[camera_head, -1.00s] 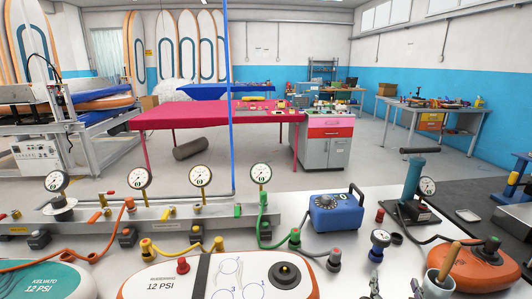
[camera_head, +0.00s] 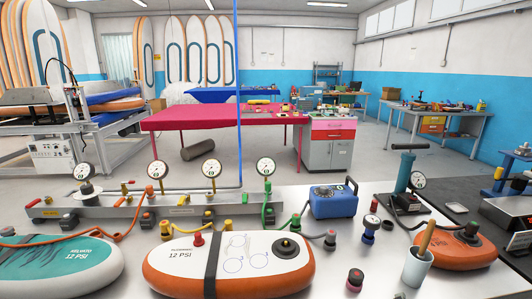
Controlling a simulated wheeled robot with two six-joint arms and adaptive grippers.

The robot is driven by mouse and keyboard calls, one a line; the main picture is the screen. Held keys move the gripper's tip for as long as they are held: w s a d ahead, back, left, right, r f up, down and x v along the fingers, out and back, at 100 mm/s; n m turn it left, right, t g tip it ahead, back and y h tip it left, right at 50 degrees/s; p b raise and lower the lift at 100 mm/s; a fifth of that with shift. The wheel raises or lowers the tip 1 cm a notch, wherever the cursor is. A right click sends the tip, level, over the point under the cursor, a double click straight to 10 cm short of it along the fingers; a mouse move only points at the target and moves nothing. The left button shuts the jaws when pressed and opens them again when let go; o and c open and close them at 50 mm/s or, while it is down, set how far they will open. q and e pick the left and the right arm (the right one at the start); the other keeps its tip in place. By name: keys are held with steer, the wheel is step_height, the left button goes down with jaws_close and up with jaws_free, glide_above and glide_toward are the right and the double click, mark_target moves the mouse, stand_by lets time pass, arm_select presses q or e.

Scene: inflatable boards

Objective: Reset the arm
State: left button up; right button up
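Neither of my grippers can be made out in the head view. An orange-rimmed white inflatable board (camera_head: 190,275) marked 12 PSI lies at the front middle of the bench. A teal inflatable board (camera_head: 50,268), also marked 12 PSI, lies at the front left. A smaller orange board or float (camera_head: 455,250) lies at the right, with a black cap and a hose on it. A grey cup (camera_head: 417,268) with a wooden-handled tool standing in it is in front of the orange one.
A manifold (camera_head: 110,207) with several gauges runs along the back left of the bench. Hoses cross the bench.

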steer(key=s+a+f+m+g+y, duration=0.3)
steer(key=s+a+f+m+g, duration=0.25)
steer(key=m, duration=0.45)
steer(key=s+a+f+m+g+y, duration=0.3)
steer(key=s+a+f+m, duration=0.25)
steer(key=s+m, duration=0.4)
step_height(320, 180, down, 19)
steer(key=d+g+p, duration=0.2)
steer(key=d+p, duration=0.1)
steer(key=p, duration=0.1)
arm_select(q)
step_height(320, 180, up, 7)
steer(key=s+p, duration=0.1)
steer(key=p, duration=0.2)
steer(key=shift+s+r+p, duration=0.2)
steer(key=shift+s+p, duration=0.1)
steer(key=shift+s, duration=0.1)
arm_select(e)
steer(key=s+f, duration=1.5)
steer(key=s, duration=0.5)
steer(key=shift+d+f+g, duration=0.25)
steer(key=shift+d+g, duration=0.2)
steer(key=shift+m, duration=0.25)
